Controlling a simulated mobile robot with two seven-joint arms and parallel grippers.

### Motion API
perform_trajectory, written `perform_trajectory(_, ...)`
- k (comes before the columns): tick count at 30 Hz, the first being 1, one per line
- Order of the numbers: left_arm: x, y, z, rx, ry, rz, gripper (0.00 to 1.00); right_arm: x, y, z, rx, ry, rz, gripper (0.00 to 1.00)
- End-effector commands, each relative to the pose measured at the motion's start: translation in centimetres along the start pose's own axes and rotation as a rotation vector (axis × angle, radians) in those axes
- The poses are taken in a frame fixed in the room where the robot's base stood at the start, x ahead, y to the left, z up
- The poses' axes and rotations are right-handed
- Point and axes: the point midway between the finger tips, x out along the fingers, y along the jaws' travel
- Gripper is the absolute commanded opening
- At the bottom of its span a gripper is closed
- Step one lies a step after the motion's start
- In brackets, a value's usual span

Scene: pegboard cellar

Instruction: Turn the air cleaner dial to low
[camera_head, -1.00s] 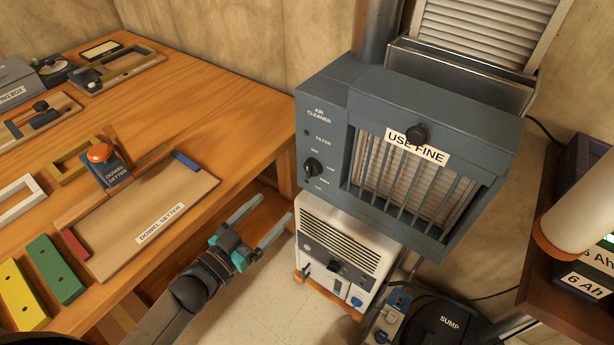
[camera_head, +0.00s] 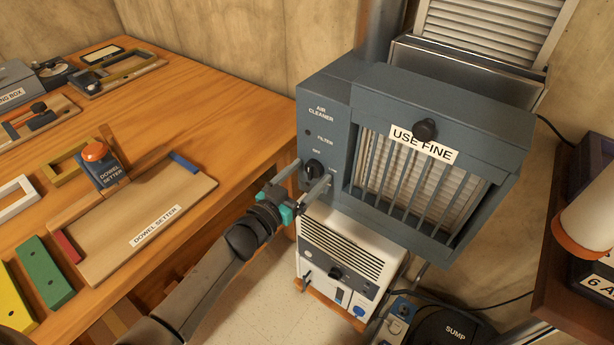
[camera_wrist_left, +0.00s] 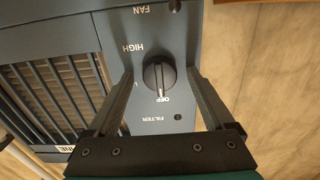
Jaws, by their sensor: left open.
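The air cleaner (camera_head: 385,95) is a dark blue-grey box with a barred front on the right of the head view. Its black round dial (camera_head: 314,169) sits on the left part of the front panel. In the left wrist view the dial (camera_wrist_left: 159,73) has a ridge with a white mark pointing at OFF. HIGH shows at its upper left there; a finger partly covers another label. My left gripper (camera_head: 314,174) is open, its fingers on either side of the dial. In the wrist view a gap shows between the dial and each finger. My right gripper is not in view.
A wooden bench (camera_head: 210,105) with a dowel setter tray (camera_head: 140,245) is at left. A white unit (camera_head: 345,260) stands below the air cleaner. A USE FINE label and a black knob (camera_head: 425,130) are on the cleaner's front. A shelf (camera_head: 560,300) stands at right.

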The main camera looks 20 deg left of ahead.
Motion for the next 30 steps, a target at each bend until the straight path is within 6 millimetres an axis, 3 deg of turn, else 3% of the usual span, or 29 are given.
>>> perform_trajectory(8,0.09,0.03,-0.01,0.0,0.0,0.0,0.86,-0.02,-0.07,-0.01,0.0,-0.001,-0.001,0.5)
perform_trajectory(30,0.05,0.03,0.01,0.0,0.0,0.001,0.03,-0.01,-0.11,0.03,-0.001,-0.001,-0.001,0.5)
